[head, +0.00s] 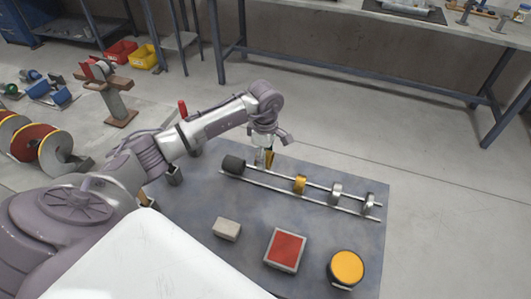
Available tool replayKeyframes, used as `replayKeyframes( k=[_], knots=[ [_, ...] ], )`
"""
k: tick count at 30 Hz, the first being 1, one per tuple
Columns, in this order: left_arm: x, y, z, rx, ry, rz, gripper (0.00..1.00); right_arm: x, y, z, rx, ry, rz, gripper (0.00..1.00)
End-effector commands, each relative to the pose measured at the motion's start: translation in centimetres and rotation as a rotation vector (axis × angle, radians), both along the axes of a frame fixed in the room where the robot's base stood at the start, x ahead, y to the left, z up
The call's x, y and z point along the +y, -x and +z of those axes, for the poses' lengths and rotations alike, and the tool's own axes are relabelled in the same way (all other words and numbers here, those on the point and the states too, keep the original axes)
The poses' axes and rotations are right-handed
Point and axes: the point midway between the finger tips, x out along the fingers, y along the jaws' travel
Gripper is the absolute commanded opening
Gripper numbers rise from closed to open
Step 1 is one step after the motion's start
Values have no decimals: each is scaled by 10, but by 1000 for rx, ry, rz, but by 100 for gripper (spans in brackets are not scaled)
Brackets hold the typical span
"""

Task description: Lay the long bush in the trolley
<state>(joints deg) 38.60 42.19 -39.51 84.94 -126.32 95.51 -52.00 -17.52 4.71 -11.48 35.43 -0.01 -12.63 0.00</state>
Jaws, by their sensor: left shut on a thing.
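My left gripper (265,150) points down over the far left part of the blue-grey top (265,238), which seems to be the trolley. It is shut on a brass-coloured piece (269,158) that looks like the long bush. The fingers and wrist hide part of this piece. The gripper is just beyond the left end of a pair of pale rails (318,191), near a dark cylinder (233,164). I cannot tell whether the piece touches the rails. My right gripper is out of view.
A brass ring (300,184) and two silver rings (336,192) (369,203) sit along the rails. Nearer are a grey block (227,229), a red-topped box (285,250) and a yellow-topped round tin (346,268). A bench (400,85) stands behind, with clear floor between.

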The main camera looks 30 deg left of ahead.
Motion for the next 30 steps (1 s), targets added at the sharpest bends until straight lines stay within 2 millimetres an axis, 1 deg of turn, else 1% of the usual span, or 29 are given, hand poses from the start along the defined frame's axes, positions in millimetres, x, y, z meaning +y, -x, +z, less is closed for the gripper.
replayKeyframes(
  k=[1, 3, 15, 20, 28, 29, 30],
  knots=[
    [0, 0, -8, -1, 2, 0, 23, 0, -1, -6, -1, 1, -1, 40],
    [0, 0, -15, -1, 1, -1, 23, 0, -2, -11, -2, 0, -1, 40],
    [0, 0, -50, -2, 0, -2, 23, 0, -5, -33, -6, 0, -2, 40],
    [0, 0, -55, -2, 0, -2, 23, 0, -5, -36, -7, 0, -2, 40],
    [0, 0, -55, -2, 0, -2, 23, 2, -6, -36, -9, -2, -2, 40],
    [0, 0, -55, -2, 0, -2, 63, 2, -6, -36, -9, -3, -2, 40],
    [0, 0, -55, -2, 0, -2, 69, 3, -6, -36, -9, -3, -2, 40]
  ],
)
